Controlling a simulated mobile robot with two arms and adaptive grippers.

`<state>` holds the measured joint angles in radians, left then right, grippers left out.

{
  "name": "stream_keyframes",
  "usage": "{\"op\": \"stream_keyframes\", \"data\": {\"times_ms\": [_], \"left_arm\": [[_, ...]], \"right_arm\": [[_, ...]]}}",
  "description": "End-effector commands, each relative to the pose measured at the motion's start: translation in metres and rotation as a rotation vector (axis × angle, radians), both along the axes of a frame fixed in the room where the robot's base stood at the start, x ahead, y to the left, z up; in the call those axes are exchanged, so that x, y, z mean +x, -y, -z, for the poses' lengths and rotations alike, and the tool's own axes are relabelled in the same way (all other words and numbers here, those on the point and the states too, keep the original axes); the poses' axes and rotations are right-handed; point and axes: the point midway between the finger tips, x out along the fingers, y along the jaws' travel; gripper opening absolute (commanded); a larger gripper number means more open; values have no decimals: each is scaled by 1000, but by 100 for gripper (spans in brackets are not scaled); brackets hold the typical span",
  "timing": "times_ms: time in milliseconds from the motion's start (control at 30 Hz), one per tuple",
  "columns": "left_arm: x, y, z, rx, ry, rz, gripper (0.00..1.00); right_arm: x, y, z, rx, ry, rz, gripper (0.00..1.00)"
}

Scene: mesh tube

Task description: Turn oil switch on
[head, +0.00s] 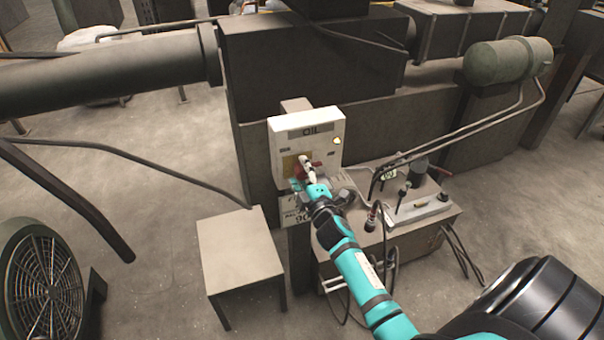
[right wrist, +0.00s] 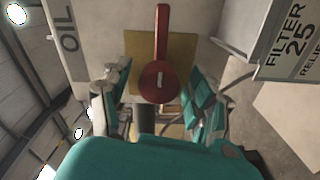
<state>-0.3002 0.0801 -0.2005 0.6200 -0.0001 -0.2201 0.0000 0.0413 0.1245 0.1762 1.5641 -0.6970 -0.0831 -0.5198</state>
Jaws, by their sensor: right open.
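The white switch box (head: 327,123) with an OIL label (head: 310,131) stands at the centre of the head view. Its red rotary switch (right wrist: 159,82) fills the middle of the right wrist view. The switch sits on a yellow plate (right wrist: 185,55), and its lever points up in that view. My right gripper (head: 306,168) is in front of the switch and partly hides it in the head view. In the right wrist view its open fingers (right wrist: 158,100) stand on either side of the round hub. I cannot tell whether they touch it. My left gripper is not in view.
A sign reading FILTER (right wrist: 290,45) is beside the switch box in the wrist view. A unit with gauge and hoses (head: 420,207) stands to the right of the box. A grey stool-like block (head: 240,250) is at lower left, a large fan (head: 50,290) further left.

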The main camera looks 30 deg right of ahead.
Motion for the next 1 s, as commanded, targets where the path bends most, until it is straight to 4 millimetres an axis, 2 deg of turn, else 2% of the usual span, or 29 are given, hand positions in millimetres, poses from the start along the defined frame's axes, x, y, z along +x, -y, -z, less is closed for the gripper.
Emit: {"op": "stream_keyframes", "data": {"times_ms": [133,233,500,700,833,1000], "left_arm": [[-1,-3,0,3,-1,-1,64],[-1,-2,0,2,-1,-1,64],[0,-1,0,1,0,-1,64],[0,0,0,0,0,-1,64],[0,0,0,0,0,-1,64],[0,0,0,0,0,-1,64]], "right_arm": [[-3,-1,0,-1,0,0,61],[-15,-4,1,-1,-1,0,61],[-70,-17,1,2,-3,0,61],[-103,-25,1,2,-2,1,61],[-114,-27,0,0,-1,1,61],[-117,-28,0,0,1,0,61]]}}
